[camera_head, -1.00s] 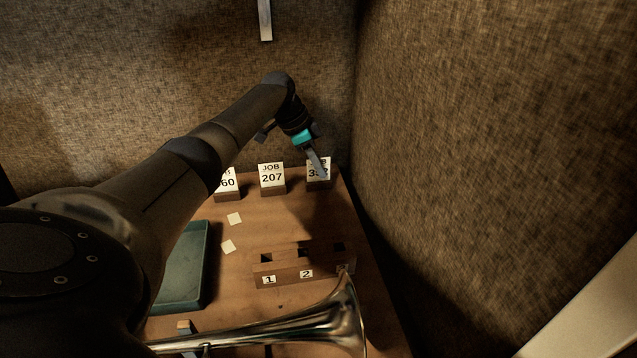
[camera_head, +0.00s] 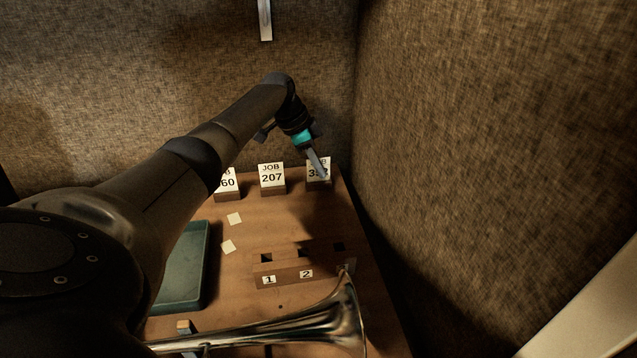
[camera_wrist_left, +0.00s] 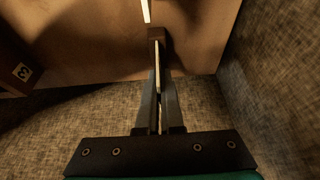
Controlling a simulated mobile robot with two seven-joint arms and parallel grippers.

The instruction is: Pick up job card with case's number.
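Three white job cards stand in wooden blocks along the back of the table. The left card (camera_head: 228,181) is partly hidden by my arm and shows "60". The middle card (camera_head: 271,176) reads "JOB 207". The right card (camera_head: 313,173) begins with 3; my finger covers part of its number. My left gripper (camera_head: 321,171) is at this right card. In the left wrist view, my left gripper's fingers (camera_wrist_left: 157,75) are close together with a thin pale edge between them, shut on the card above its block (camera_wrist_left: 156,34). No case number is readable. My right gripper is not in view.
A wooden rack (camera_head: 286,273) with numbered slots stands mid-table. A brass horn (camera_head: 335,325) lies in front of it. A teal tray (camera_head: 187,270) is at left, with two pale squares (camera_head: 234,218) beside it. A fabric wall (camera_head: 490,150) rises close on the right.

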